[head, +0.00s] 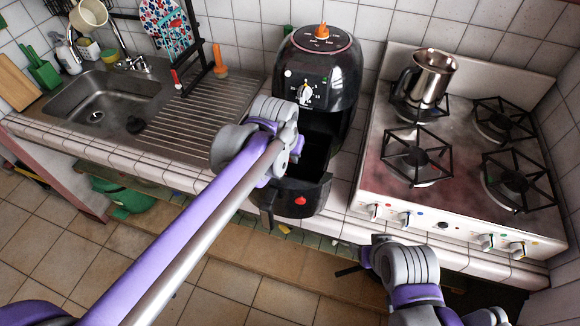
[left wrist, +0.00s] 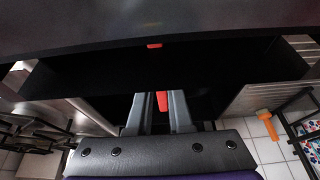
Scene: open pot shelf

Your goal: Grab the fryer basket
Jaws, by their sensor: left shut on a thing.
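The fryer basket (head: 312,192) is a dark drawer with a red spot on its front. It stands out from the lower part of the black air fryer (head: 318,75), with its dark inside showing. My left gripper (head: 291,150) is at the left side of the basket in the head view, its fingertips hidden there by my wrist. In the left wrist view its two grey fingers (left wrist: 161,103) are close together against the dark basket, with a red strip between them. My right gripper (head: 366,260) is low in front of the counter, apart from the basket; its opening is unclear.
A stove (head: 460,195) with a metal pot (head: 428,78) stands right of the fryer. A sink (head: 100,98) and a dark rack (head: 200,55) are at the left. A green container (head: 125,195) is under the counter. The floor in front is tiled.

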